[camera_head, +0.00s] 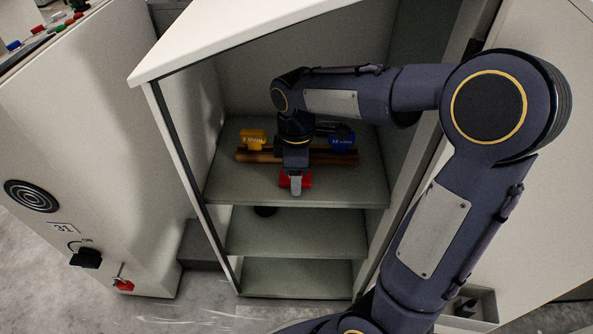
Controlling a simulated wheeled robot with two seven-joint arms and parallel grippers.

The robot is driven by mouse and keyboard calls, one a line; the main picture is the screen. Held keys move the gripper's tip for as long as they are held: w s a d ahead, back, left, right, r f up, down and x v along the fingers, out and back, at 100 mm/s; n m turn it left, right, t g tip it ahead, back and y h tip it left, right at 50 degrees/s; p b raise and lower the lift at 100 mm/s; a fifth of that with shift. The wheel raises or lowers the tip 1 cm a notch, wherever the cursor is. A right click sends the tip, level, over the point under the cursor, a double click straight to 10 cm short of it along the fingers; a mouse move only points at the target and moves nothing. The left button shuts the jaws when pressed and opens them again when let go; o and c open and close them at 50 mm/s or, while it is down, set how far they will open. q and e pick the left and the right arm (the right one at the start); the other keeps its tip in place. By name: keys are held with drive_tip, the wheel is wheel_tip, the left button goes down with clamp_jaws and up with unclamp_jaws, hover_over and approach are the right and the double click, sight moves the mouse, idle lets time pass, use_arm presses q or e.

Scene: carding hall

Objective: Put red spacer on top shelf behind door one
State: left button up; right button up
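The red spacer (306,180) is at the front of the top shelf (235,190) inside the open cabinet, close to the shelf's front edge. My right arm reaches in from the right, and its gripper (295,184) points down at the spacer. One grey finger shows in front of the spacer, with red on both sides of it. The other finger is hidden, so I cannot tell whether the gripper grips the spacer or whether the spacer rests on the shelf. My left gripper is not in view.
A yellow block (252,139) and a blue block (342,139) stand behind brown rods (257,157) on the top shelf. Cabinet side walls flank the arm. A control panel (90,150) stands left.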

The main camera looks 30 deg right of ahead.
wheel_tip(320, 180, up, 8)
drive_tip(key=p, duration=0.3)
drive_tip(key=shift+f, duration=0.1)
drive_tip(key=s+a+m+t+y, duration=0.2)
drive_tip(key=s+m, duration=0.4)
drive_tip(key=s, duration=0.2)
drive_tip(key=s+a+f+m+t+y, duration=0.1)
drive_tip(key=s+a+m+t, duration=0.1)
drive_tip(key=s+m, duration=0.5)
drive_tip(key=shift+s+f+t+y, duration=0.2)
drive_tip(key=shift+s+t+y, duration=0.2)
drive_tip(key=shift+s+t, duration=0.5)
drive_tip(key=shift+a+r+p, duration=0.1)
drive_tip(key=shift+p, duration=0.25)
